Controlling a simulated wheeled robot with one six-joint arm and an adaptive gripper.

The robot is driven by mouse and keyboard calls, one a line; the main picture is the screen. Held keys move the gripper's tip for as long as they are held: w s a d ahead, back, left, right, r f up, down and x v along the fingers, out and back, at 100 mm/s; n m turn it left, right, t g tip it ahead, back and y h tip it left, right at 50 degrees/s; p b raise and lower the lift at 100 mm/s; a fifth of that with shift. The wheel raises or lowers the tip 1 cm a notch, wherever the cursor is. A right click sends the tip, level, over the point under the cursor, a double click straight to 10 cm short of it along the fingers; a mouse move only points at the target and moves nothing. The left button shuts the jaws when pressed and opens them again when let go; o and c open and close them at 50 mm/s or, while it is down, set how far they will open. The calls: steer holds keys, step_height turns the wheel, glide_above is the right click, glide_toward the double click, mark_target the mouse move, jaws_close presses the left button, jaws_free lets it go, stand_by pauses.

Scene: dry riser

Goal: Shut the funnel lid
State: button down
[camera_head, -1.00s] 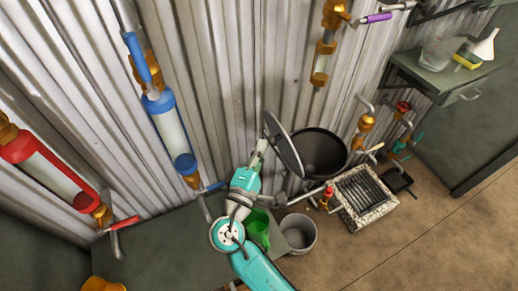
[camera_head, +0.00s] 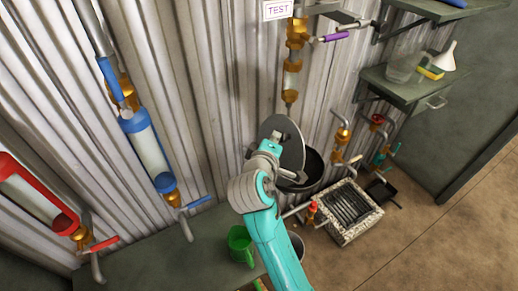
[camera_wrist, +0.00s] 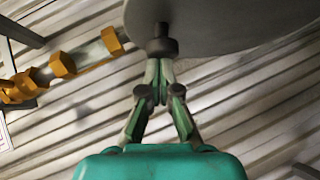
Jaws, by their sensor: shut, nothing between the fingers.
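The funnel (camera_head: 314,172) is a dark round vessel near the corrugated wall. Its round grey lid (camera_head: 292,146) stands open, raised and tilted, on the funnel's left side. In the wrist view the lid (camera_wrist: 225,22) fills the top right, with a dark round knob (camera_wrist: 161,46) on it. My gripper (camera_wrist: 158,64) is shut and empty, its fingertips right at the knob; I cannot tell whether they touch it. In the head view the arm's end is in front of the lid's left part and the fingertips are hard to make out.
Blue (camera_head: 150,150) and red (camera_head: 35,195) sight tubes line the wall. Floor at right is clear.

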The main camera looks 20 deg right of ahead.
steer(key=w+d+f+m+g+y, duration=0.1)
steer(key=d+f+m+g+y, duration=0.1)
steer(key=d+f+y, duration=0.3)
steer(key=w+d+f+m+g+y, duration=0.2)
steer(key=d+f+m+y, duration=0.2)
steer(key=d+f, duration=0.5)
steer(key=d+y, duration=0.1)
steer(key=d, duration=0.3)
steer(key=shift+w+d, duration=0.3)
steer(key=shift+f, duration=0.1)
